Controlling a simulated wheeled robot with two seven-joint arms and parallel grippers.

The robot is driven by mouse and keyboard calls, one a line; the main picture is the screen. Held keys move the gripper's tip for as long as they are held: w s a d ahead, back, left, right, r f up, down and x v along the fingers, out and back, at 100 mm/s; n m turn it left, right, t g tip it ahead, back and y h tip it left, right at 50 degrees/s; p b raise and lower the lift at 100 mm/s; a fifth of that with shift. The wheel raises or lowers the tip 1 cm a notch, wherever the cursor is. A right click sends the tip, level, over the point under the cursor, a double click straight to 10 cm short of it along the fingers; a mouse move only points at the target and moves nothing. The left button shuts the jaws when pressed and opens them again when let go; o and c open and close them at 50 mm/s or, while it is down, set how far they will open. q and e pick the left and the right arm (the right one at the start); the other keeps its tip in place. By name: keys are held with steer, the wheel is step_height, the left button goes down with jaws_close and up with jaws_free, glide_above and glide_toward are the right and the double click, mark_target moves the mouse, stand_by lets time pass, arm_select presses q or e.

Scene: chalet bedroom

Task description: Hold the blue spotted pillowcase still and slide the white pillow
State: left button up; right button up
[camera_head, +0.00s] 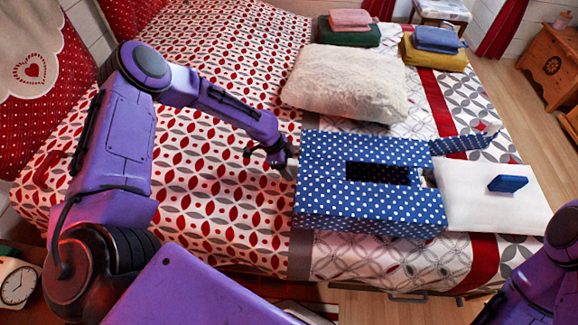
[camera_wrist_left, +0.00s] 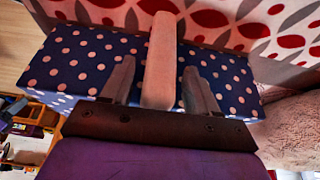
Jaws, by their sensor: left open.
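The blue spotted pillowcase (camera_head: 322,205) lies on the bed, box-like, with a dark rectangular opening in its top. The white pillow (camera_head: 465,212) lies flat at its right end, with a blue block-like grip (camera_head: 508,183) on top. I cannot tell whether its edge is inside the case. My left gripper (camera_head: 283,160) is at the case's left end. In the left wrist view the left gripper (camera_wrist_left: 158,72) is open, its fingers on either side of a pale bar (camera_wrist_left: 161,48) in front of the spotted case (camera_wrist_left: 75,60). My right gripper is out of view.
A fluffy white cushion (camera_head: 345,82) lies just behind the case. Folded cloths, pink and green (camera_head: 348,32) and blue and yellow (camera_head: 435,52), lie farther back. A blue spotted flap (camera_head: 465,142) sticks out behind the pillow. The patterned bed (camera_head: 215,45) is clear at back left.

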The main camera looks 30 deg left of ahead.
arm_select(q)
steer(key=shift+s+d+f, duration=0.1)
steer(key=shift+f, duration=0.2)
jaws_close()
stand_by(0.7)
steer(key=shift+o, duration=0.4)
jaws_free()
steer(key=v, duration=1.2)
